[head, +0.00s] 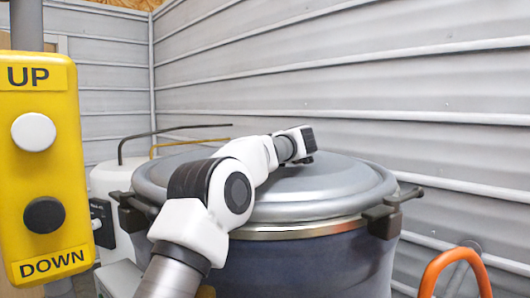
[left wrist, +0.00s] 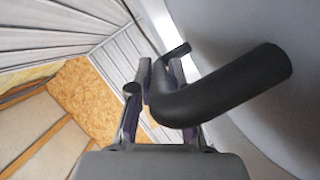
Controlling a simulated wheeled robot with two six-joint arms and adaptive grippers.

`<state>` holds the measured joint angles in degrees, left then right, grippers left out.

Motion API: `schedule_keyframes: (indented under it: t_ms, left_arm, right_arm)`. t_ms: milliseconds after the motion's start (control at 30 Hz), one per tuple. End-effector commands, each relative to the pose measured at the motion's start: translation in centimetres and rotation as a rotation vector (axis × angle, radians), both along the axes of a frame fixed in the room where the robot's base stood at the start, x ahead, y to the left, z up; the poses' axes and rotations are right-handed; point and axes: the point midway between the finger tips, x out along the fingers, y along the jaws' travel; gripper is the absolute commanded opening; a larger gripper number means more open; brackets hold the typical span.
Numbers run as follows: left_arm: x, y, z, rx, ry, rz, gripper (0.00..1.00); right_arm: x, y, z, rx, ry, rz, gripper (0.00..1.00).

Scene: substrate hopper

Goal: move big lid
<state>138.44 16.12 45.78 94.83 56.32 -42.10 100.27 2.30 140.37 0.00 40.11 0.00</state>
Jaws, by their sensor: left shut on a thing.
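The big lid (head: 345,190) is a wide, round, grey dome. It lies level across the top of a large dark blue-grey hopper (head: 310,265), with a shiny metal rim band (head: 310,230) just under its edge. My left arm reaches over the lid from the front, and my left gripper (head: 303,145) is above its far middle part. In the left wrist view my left gripper (left wrist: 160,78) is shut on a black bent handle (left wrist: 235,88) beside the lid's smooth grey surface (left wrist: 225,35). The fingertips are partly hidden behind the handle. My right gripper is not in view.
A yellow control box (head: 45,170) with UP and DOWN buttons hangs at the left. Dark clamps (head: 385,212) stick out from the hopper's side. A white unit (head: 112,180) stands behind left, an orange tube (head: 455,265) at lower right. Grey corrugated walls (head: 350,70) close the back.

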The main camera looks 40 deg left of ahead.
Motion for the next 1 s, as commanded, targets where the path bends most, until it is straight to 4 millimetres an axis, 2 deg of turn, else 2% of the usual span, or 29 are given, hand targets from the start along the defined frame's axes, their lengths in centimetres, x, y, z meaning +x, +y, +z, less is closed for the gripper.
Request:
schedule_keyframes:
  t_ms: [33, 467, 500, 533, 567, 867, 1000]
  left_arm:
    - [-0.1, -0.2, 0.5, 0.005, -0.005, -0.001, 0.00]
    - [-0.3, -0.6, 0.4, 0.004, -0.005, -0.001, 0.00]
    - [-0.3, -0.6, 0.4, 0.004, -0.005, -0.001, 0.32]
    - [-0.3, -0.6, 0.4, 0.004, -0.005, -0.001, 0.43]
    - [-0.3, -0.6, 0.4, 0.004, -0.005, -0.001, 0.47]
    - [-0.3, -0.8, -0.1, -0.001, 0.003, 0.000, 0.47]
    - [-1.1, -2.4, 0.5, 0.001, 0.001, -0.003, 0.47]
  right_arm:
    - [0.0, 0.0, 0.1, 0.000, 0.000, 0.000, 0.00]
    - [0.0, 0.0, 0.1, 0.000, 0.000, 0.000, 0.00]
    - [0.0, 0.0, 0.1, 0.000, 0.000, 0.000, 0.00]
    - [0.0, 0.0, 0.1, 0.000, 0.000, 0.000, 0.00]
    - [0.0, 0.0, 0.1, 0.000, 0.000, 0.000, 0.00]
    - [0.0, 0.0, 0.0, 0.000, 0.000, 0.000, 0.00]
    - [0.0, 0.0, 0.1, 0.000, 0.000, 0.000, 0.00]
